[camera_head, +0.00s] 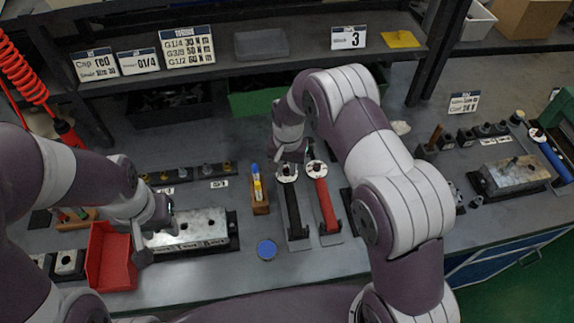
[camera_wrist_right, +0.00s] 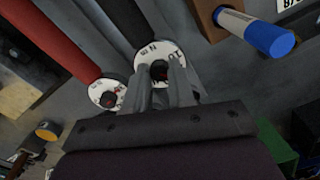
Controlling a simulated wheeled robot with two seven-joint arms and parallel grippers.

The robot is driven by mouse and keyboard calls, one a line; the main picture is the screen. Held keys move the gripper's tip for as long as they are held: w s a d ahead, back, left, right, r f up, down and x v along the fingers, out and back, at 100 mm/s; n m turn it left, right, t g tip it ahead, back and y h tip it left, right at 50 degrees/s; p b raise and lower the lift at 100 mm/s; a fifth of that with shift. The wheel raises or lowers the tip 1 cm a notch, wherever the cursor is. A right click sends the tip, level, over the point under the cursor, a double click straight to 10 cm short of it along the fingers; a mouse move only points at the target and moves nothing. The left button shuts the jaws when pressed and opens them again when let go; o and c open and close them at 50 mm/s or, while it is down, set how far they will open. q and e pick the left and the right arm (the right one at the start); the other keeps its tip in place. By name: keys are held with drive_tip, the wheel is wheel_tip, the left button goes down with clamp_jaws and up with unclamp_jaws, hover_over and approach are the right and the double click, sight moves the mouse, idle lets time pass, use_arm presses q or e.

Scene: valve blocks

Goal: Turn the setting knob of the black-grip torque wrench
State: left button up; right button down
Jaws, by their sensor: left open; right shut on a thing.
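The black-grip torque wrench (camera_head: 293,212) lies on the bench beside a red-grip wrench (camera_head: 327,205), each with a round white dial at its far end. My right gripper (camera_head: 291,158) is above the black-grip wrench's dial (camera_head: 287,178). In the right wrist view, my right gripper's fingertips (camera_wrist_right: 161,72) are shut on the dark setting knob at the centre of the white dial (camera_wrist_right: 147,55), which they partly hide. The black grip (camera_wrist_right: 122,18) runs up from it. My left gripper (camera_head: 152,232) is open near the left end of a metal valve block (camera_head: 195,230).
The red wrench's dial (camera_wrist_right: 106,94) is close beside my right gripper. A wooden holder (camera_head: 260,203) with a blue-capped marker stands left of the wrenches. A red bin (camera_head: 111,262) is by my left gripper. Labelled shelf behind.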

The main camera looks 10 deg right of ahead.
drive_tip(key=m, duration=0.4)
drive_tip(key=shift+m, duration=1.9)
drive_tip(key=c, duration=0.9)
unclamp_jaws()
drive_tip(key=shift+c, duration=0.2)
